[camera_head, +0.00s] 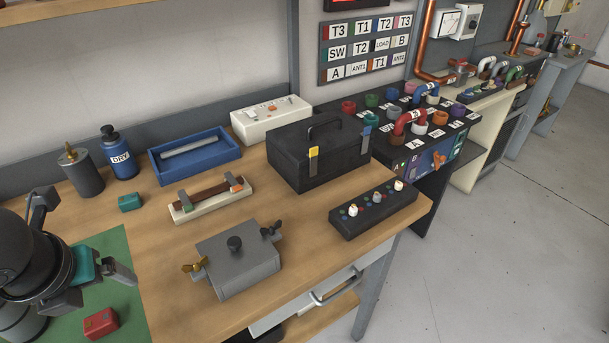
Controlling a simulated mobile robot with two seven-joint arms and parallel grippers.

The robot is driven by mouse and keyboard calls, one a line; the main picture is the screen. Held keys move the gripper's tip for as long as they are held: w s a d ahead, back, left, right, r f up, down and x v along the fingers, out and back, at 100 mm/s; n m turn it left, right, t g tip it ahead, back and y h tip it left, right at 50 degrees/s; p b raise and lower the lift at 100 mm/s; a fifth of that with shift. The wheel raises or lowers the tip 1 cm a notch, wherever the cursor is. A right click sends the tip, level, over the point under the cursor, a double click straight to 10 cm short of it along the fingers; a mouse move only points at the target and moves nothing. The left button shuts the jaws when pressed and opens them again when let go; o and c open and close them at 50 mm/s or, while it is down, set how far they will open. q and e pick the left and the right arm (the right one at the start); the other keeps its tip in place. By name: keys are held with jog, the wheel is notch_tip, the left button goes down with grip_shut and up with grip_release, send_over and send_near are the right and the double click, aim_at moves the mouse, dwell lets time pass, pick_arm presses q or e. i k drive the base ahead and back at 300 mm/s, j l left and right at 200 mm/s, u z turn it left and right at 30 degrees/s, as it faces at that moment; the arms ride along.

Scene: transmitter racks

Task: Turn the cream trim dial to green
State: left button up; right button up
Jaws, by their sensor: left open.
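A black trim box (372,215) lies near the right front corner of the wooden bench. At this size I cannot tell surely which dial is the cream one or which colour each points to. My left gripper (88,238) is open at the left edge, above the green mat, far from the trim box. My right gripper is not in view.
A grey lidded box (238,264) with wing nuts stands between my left gripper and the trim box. A black case (318,153) stands behind the trim box. A fuse holder (208,200), a blue tray (194,153) and a red block (100,324) are also on the bench.

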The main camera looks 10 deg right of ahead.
aim_at(398, 185)
jog(key=z, duration=1.1)
